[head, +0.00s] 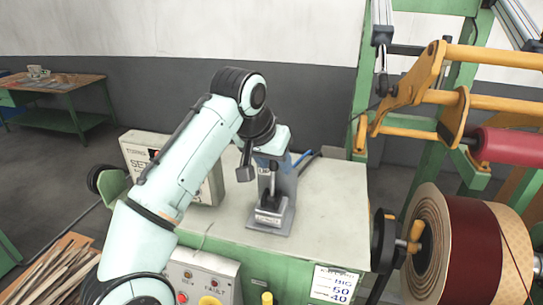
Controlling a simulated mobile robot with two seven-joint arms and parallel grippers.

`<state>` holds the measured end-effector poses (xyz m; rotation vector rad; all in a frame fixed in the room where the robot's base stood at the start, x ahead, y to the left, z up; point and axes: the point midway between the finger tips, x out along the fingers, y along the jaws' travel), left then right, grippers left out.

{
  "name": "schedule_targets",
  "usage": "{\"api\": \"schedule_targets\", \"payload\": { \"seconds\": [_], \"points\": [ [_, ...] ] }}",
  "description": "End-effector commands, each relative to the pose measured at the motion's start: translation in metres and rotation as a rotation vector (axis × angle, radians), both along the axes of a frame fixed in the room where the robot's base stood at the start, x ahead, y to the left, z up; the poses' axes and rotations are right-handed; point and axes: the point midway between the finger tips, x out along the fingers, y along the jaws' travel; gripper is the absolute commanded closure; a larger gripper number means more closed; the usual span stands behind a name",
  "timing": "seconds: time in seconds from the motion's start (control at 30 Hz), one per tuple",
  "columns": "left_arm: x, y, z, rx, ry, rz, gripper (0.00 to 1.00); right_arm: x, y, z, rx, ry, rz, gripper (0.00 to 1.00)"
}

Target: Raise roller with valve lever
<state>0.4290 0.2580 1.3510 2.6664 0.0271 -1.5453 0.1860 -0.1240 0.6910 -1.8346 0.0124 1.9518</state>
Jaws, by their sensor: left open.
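The valve lever (270,200) stands on a grey base plate on top of the pale-topped green cabinet. My left gripper (259,169) is open at the top of the valve, with one dark finger hanging to the left of it. My gripper and wrist hide part of the valve's upper end, and I cannot tell whether the fingers touch it. The red roller (510,147) is at the right edge, next to yellow arms and bars on the green frame. My right gripper is out of view.
A grey control box (208,186) stands on the left of the cabinet top (335,205), partly behind my arm. A panel with buttons (205,275) is on the cabinet front. A large wound coil (470,250) is at the lower right. The cabinet top right of the valve is clear.

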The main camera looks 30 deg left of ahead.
Motion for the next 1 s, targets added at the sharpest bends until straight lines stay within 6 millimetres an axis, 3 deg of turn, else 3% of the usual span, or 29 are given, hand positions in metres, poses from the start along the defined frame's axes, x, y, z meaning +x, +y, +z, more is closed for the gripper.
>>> {"api": "schedule_targets", "payload": {
  "seconds": [0.3, 0.5, 1.0],
  "points": [
    [-0.022, 0.000, 0.040, -0.001, -0.003, -0.002, 0.54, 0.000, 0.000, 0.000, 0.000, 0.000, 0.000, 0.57],
    [-0.030, 0.000, 0.054, 0.001, -0.001, -0.002, 0.54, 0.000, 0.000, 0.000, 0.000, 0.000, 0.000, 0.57],
    [-0.036, 0.001, 0.061, 0.000, 0.002, -0.001, 0.54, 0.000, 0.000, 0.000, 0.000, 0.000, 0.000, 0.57]
  ]
}}
